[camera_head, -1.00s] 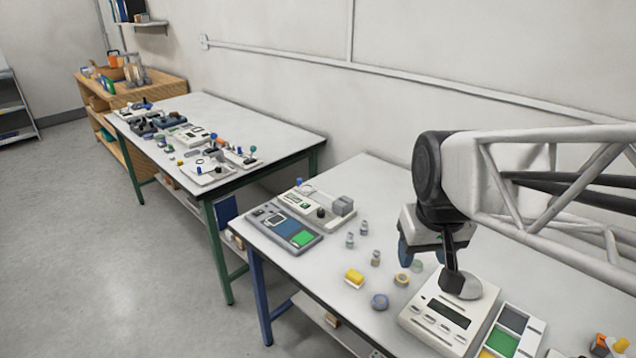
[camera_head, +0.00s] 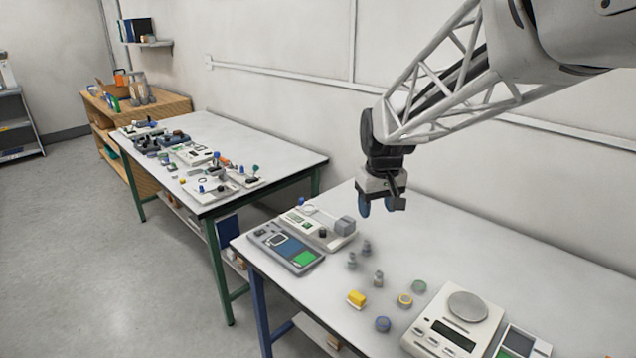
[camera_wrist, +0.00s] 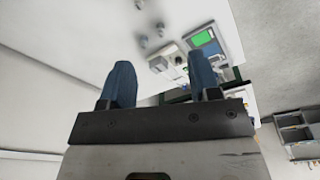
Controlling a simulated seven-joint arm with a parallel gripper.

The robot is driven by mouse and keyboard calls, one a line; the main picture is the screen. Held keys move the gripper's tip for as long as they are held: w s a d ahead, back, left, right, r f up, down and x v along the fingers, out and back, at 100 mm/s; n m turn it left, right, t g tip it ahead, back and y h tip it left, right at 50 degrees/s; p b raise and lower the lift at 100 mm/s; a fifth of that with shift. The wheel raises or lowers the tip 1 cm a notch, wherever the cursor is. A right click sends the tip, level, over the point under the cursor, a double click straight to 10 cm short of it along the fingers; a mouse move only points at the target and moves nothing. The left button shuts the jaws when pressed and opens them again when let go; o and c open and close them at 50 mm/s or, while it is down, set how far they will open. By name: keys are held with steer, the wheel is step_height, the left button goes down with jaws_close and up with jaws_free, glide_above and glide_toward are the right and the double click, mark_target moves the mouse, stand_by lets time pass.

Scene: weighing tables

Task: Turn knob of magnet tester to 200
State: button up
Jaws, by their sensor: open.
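A white instrument (camera_head: 305,234) with a small green display, a black knob (camera_head: 323,233) and a grey block (camera_head: 345,225) stands at the back left of the near table (camera_head: 440,240). It looks like the magnet tester, but its markings are too small to read. It also shows in the wrist view (camera_wrist: 168,58). My gripper (camera_head: 377,206) hangs above the near table, right of this instrument and apart from it. Its blue fingers are spread with nothing between them, as the wrist view (camera_wrist: 162,80) also shows.
A grey panel device (camera_head: 285,247) with a green pad lies in front of the instrument. A far table (camera_head: 270,157) holds more knobbed devices.

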steer(key=w+a+f+n, duration=0.1)
steer(key=w+a+f, duration=0.25)
steer(key=w, duration=0.45)
steer(key=w+a+f+n, duration=0.1)
steer(key=w+a+f, duration=0.1)
steer(key=w+f, duration=0.5)
steer(key=n+g, duration=0.1)
steer(key=n, duration=0.1)
glide_above(323, 231)
step_height(323, 231, down, 11)
steer(key=shift+r, duration=0.15)
steer(key=shift+w, duration=0.15)
steer(key=shift+f, duration=0.2)
steer(key=shift+f, duration=3.8)
steer(key=c, duration=0.9)
